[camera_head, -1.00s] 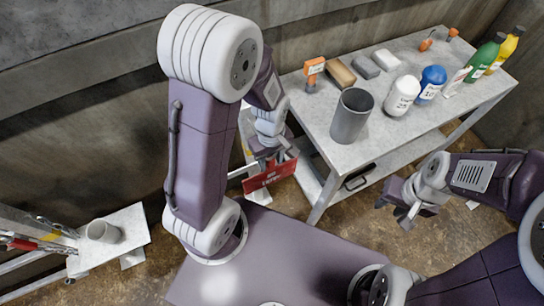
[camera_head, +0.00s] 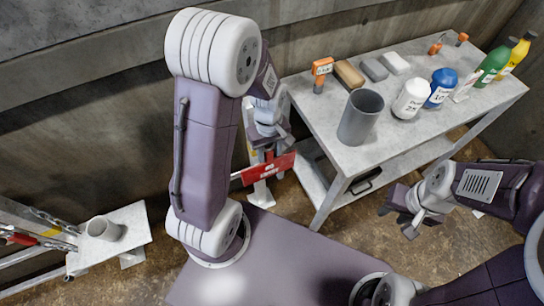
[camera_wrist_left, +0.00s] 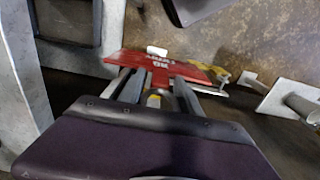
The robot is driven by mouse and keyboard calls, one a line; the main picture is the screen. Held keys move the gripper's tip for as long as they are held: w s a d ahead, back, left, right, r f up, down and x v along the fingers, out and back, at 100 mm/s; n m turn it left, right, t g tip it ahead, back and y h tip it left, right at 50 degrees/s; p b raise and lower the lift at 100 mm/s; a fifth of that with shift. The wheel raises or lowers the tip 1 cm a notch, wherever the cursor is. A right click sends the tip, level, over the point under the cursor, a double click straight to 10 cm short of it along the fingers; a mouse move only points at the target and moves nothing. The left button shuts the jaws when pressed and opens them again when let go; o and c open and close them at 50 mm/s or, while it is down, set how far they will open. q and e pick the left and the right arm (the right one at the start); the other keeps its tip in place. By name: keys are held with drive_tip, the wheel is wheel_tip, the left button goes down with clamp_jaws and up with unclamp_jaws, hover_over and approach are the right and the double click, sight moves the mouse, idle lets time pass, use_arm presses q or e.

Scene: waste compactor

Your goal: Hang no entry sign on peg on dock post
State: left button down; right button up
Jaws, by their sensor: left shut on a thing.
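The red no entry sign (camera_head: 268,170) has white lettering and hangs in my left gripper (camera_head: 268,152), beside the work table's left end. In the left wrist view the sign (camera_wrist_left: 165,65) lies across the fingertips of my left gripper (camera_wrist_left: 157,82), which is shut on it, with its text upside down. A white base plate (camera_head: 261,196) shows on the floor below the sign. My left arm hides much of the area behind, and I cannot make out the post's peg. My right gripper (camera_head: 402,220) is empty and looks open, right of the table's front leg.
The work table (camera_head: 330,110) carries a grey cup (camera_head: 360,117), white and blue bottles (camera_head: 411,98), blocks, orange-topped items and green and yellow bottles. A small bench (camera_head: 130,225) with a grey cup (camera_head: 102,229) stands at left. A concrete wall (camera_head: 90,130) closes the back.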

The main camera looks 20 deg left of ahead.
use_arm(q)
drive_tip(key=shift+w+a+f, duration=0.25)
drive_tip(key=shift+w+a, duration=0.35)
drive_tip(key=shift+a, duration=0.1)
drive_tip(key=shift+w+a+f, duration=0.2)
drive_tip(key=shift+w+a, duration=0.45)
drive_tip(key=shift+a, duration=0.1)
drive_tip(key=shift+w+a+f, duration=0.25)
drive_tip(key=shift+w+a, duration=0.35)
drive_tip(key=shift+a, duration=0.1)
drive_tip(key=c, duration=0.7)
unclamp_jaws()
drive_tip(key=shift+c, duration=0.2)
wheel_tip(320, 180, up, 9)
drive_tip(key=shift+r+p, duration=0.1)
drive_tip(key=shift+p, duration=1.15)
